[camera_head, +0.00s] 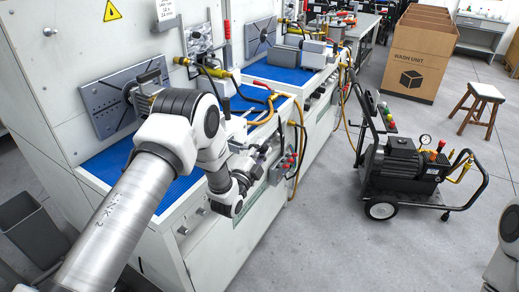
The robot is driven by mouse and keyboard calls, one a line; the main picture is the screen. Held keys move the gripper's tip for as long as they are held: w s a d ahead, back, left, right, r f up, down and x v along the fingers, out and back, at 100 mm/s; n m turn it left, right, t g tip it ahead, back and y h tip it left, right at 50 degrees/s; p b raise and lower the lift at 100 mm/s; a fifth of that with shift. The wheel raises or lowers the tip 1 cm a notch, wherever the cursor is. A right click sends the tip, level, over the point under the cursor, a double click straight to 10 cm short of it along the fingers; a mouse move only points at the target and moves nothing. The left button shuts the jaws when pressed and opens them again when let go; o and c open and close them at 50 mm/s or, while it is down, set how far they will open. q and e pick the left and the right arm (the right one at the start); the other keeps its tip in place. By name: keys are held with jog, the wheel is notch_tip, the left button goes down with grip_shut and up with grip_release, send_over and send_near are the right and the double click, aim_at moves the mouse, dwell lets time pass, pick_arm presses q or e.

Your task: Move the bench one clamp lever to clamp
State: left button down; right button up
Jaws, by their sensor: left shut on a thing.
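My left arm reaches in from the lower left, across the front of the nearest bench. My left gripper (262,153) is at the bench's front edge, just left of a small grey panel with red-handled levers (287,161). It is shut on a small part there, which looks like the clamp lever; the fingers and wrist hide most of it, so its exact position cannot be told. The bench has a blue mat (178,192) and a grey slotted plate (97,112) on its back wall. My right gripper is out of view.
Yellow and black hoses (297,135) hang by the bench front. A black wheeled pump cart (398,165) stands on the floor to the right. A large cardboard box (418,55) and a wooden stool (480,108) are behind it. Open floor lies in front of the bench.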

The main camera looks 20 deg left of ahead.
pick_arm(q)
jog(key=shift+f+m, duration=0.15)
jog(key=shift+m, duration=0.15)
jog(key=c, duration=0.9)
grip_release()
jog(key=shift+w+f, duration=0.1)
jog(key=s, duration=0.4)
jog(key=s+f, duration=0.1)
jog(key=s, duration=0.3)
jog(key=s+a+f, duration=0.1)
jog(key=s, duration=0.2)
jog(key=shift+s+f, duration=0.1)
jog(key=shift+s, duration=0.3)
